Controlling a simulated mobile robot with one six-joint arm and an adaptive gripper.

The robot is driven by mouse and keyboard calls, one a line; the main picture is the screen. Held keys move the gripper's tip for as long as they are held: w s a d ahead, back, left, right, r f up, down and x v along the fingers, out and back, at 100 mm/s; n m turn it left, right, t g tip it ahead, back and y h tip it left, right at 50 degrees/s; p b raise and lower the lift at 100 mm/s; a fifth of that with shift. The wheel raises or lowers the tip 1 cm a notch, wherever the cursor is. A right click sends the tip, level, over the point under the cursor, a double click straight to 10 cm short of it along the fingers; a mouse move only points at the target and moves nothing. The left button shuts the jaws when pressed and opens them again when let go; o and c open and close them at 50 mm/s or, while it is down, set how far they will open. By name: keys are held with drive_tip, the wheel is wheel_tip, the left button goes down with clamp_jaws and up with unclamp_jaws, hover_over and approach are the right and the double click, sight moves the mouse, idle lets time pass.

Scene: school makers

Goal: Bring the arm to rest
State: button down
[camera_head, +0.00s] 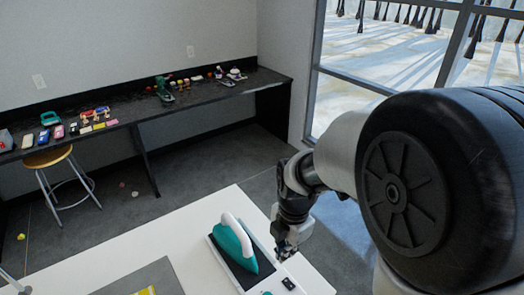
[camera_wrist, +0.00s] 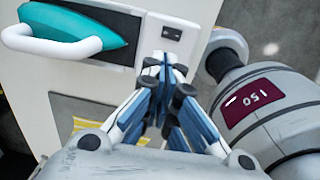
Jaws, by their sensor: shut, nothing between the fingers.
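My gripper (camera_wrist: 163,72) is shut and empty, its blue and white fingers together in the wrist view. In the head view my gripper (camera_head: 282,256) hangs at the end of my bent arm, over the right part of the white table (camera_head: 192,222). It is close to the right side of a teal iron with a white handle (camera_head: 236,242). The iron lies on a dark pad. It also shows at the upper left of the wrist view (camera_wrist: 100,28). I cannot tell exactly how high the fingertips are above the table.
A small dark switch plate (camera_head: 288,284) is near the table's front right. A grey mat (camera_head: 150,277) with something yellow lies at the front left. A black bench (camera_head: 110,112) with several tools runs along the wall. A wooden stool (camera_head: 47,157) stands before it.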

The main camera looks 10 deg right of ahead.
drive_tip(key=s+d+r+m+t, duration=0.2)
drive_tip(key=s+r+m, duration=0.5)
drive_tip(key=m, duration=0.5)
drive_tip(key=s+d+r+m+t, duration=0.1)
drive_tip(key=s+r+m+t, duration=0.1)
drive_tip(key=s+r+m, duration=0.5)
drive_tip(key=s+m, duration=0.3)
drive_tip(key=m, duration=0.2)
drive_tip(key=shift+d+b, duration=0.3)
drive_tip(key=shift+d, duration=0.1)
